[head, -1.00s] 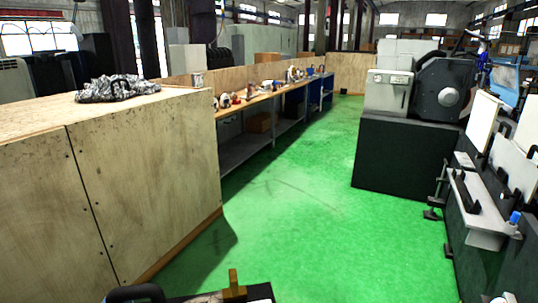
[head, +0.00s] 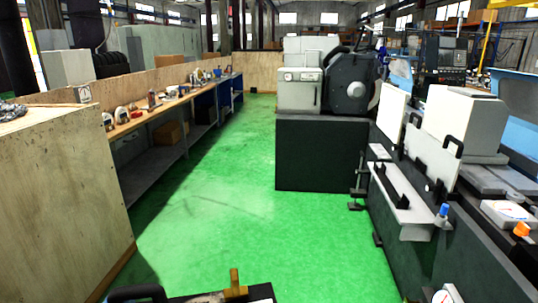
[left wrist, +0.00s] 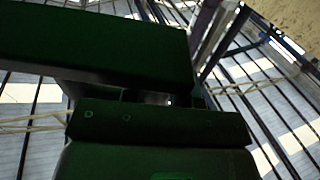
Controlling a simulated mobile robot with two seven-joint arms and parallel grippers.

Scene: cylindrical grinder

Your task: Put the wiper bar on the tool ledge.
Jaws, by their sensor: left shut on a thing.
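At the bottom edge of the head view a dark piece with a black loop (head: 135,293) and a short upright brown block (head: 235,282) shows, cut off by the frame. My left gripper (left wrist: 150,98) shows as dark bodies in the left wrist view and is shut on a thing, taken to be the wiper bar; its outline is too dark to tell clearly. The tool ledge seems to be the light grey shelf (head: 413,216) on the machine front at the right, well away from the gripper. My right gripper is not in view.
The dark machine base (head: 320,155) stands ahead. A blue-capped item (head: 443,211) is at the ledge's near end. A wooden cabinet (head: 65,190) and a long workbench (head: 160,108) line the left. The green floor (head: 240,210) between is clear.

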